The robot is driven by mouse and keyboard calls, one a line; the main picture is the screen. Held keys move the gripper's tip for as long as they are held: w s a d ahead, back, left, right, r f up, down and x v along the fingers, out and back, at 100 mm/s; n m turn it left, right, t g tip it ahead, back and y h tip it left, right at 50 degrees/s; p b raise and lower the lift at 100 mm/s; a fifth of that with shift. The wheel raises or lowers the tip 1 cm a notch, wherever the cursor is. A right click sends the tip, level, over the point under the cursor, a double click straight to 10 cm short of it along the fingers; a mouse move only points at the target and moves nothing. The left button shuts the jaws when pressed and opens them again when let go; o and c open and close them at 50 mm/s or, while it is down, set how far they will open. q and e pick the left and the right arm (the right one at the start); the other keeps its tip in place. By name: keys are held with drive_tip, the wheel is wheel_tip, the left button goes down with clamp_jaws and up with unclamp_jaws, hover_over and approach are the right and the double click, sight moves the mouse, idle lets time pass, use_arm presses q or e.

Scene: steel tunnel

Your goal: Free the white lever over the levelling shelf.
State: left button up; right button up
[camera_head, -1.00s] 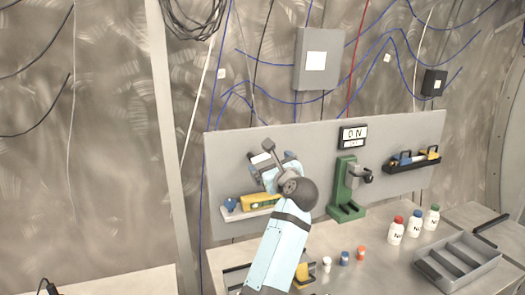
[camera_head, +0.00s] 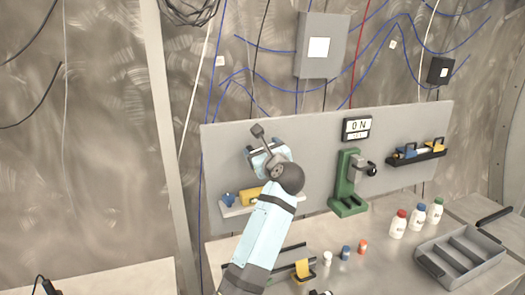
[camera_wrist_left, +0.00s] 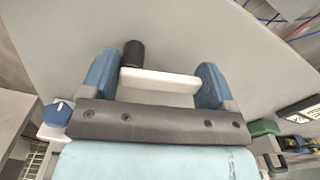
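The white lever (camera_wrist_left: 160,82) shows in the left wrist view as a short bar with a black cylinder (camera_wrist_left: 133,54) at its left end. My left gripper (camera_wrist_left: 156,85) is open, with one blue finger on each side of the bar; I cannot tell whether they touch it. In the head view my left gripper (camera_head: 266,158) is in front of the grey panel, above the levelling shelf (camera_head: 232,211), and mostly hides the lever. A yellow level (camera_head: 250,196) and a blue knob (camera_head: 229,199) are on the shelf. My right gripper is not in view.
A green stand (camera_head: 346,188) is right of the arm, below an ON sign (camera_head: 357,128). A dark shelf (camera_head: 417,158) holds blue and yellow items. Several small bottles and a grey divided tray (camera_head: 460,257) occupy the bench's right side.

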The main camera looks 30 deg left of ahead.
use_arm(q)
drive_tip(key=shift+d+m+p, duration=0.1)
drive_tip(key=shift+m+p, duration=0.8)
drive_tip(key=shift+f+m, duration=0.35)
drive_tip(key=shift+m, duration=0.35)
drive_tip(key=o, duration=0.8)
drive_tip(key=shift+w, duration=0.15)
drive_tip(key=shift+d+f, duration=0.1)
